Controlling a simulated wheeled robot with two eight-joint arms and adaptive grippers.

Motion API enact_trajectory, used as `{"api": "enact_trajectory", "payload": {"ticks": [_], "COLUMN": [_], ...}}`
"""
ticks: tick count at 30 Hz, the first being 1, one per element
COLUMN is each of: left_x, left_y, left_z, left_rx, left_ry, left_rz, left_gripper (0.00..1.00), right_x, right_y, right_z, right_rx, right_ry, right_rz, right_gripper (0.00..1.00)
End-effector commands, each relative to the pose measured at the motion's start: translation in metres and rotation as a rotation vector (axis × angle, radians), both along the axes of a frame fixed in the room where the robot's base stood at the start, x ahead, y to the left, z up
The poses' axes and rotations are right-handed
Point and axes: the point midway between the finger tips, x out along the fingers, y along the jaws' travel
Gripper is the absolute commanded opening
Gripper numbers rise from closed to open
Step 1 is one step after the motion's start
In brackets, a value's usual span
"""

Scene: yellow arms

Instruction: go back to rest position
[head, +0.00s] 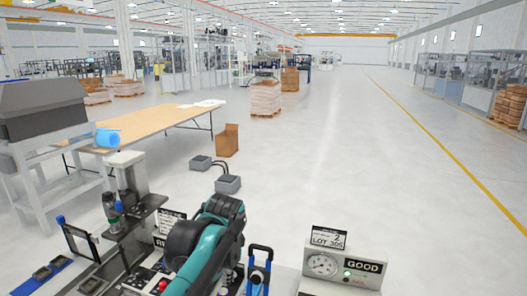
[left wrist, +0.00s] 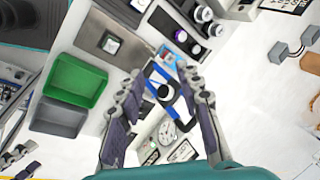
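My left arm, teal and black, reaches in at the bottom middle of the head view; its fingers are not clear there. In the left wrist view my left gripper (left wrist: 163,76) has its two grey fingers spread apart. A blue-and-black upright frame (left wrist: 180,119) shows between and beyond them, with visible gaps to the fingers. It also stands in the head view (head: 260,262), right of my arm. Jointed grey fingers, seemingly of my right gripper (left wrist: 18,156), show at the lower left of the left wrist view, too small to read.
Green (left wrist: 75,80) and grey (left wrist: 58,117) bins sit on the bench. A fixture with a screen frame (head: 80,243) is at left. A wooden table (head: 155,122) lies beyond; floor at right is clear.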

Motion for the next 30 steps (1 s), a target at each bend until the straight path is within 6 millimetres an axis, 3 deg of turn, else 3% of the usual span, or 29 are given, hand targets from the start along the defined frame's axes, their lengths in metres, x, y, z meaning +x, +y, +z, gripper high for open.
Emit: {"api": "enact_trajectory", "payload": {"ticks": [1, 5, 9, 15, 21, 30], "left_x": [-0.022, -0.07, -0.12, -0.17, -0.187, -0.187], "left_y": [0.013, 0.037, 0.056, 0.07, 0.074, 0.074], "left_z": [-0.023, -0.065, -0.119, -0.188, -0.214, -0.213], "left_rx": [-0.047, -0.179, -0.325, -0.498, -0.572, -0.576], "left_ry": [-0.032, -0.116, -0.202, -0.29, -0.324, -0.326], "left_rz": [0.079, 0.292, 0.517, 0.763, 0.862, 0.867], "left_gripper": [0.35, 0.35, 0.35, 0.35, 0.35, 0.35], "right_x": [0.0, 0.0, 0.0, 0.0, 0.0, 0.0], "right_y": [0.0, 0.0, 0.0, 0.0, 0.0, 0.0], "right_z": [-0.018, -0.042, -0.066, -0.091, -0.097, -0.096], "right_rx": [0.0, 0.0, 0.0, 0.0, 0.0, 0.0], "right_ry": [0.0, 0.0, 0.0, 0.0, 0.0, 0.0], "right_rz": [0.0, 0.0, 0.0, 0.0, 0.0, 0.0], "right_gripper": [0.54, 0.54, 0.54, 0.54, 0.54, 0.54]}}
